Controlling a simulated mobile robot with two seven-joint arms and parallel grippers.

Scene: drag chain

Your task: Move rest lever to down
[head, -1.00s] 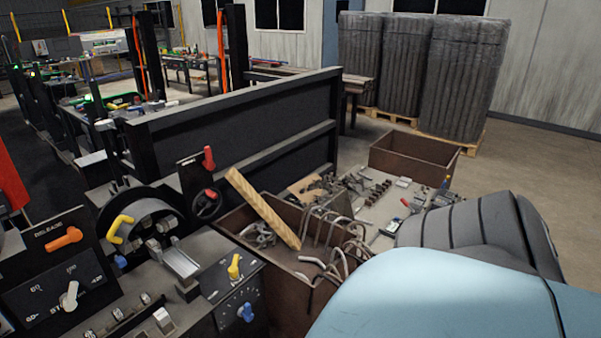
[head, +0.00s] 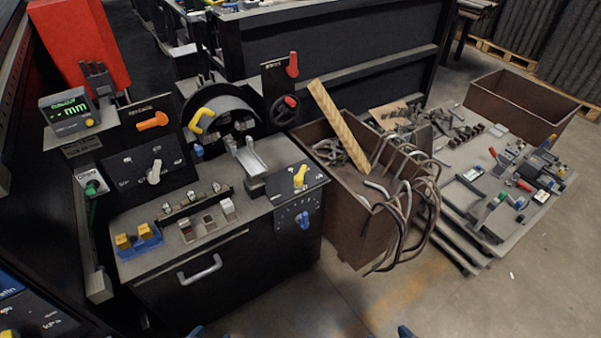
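Several levers show on the machine in the head view, and I cannot read which one is labelled rest. A red lever (head: 292,65) points up on an upright black plate at the back. A yellow lever (head: 299,176) points up on the right sloped panel, above a blue knob (head: 303,221). An orange lever (head: 153,122) lies roughly sideways on the left panel, above a white lever (head: 154,172) on a dial. Neither gripper is recognisable. Small dark blue shapes at the bottom edge are too cut off to identify.
A brown crate (head: 345,222) with bent rods and a wooden stick stands right of the machine. A low table (head: 462,200) with loose parts is beyond it. A drawer handle (head: 200,270) sticks out in front.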

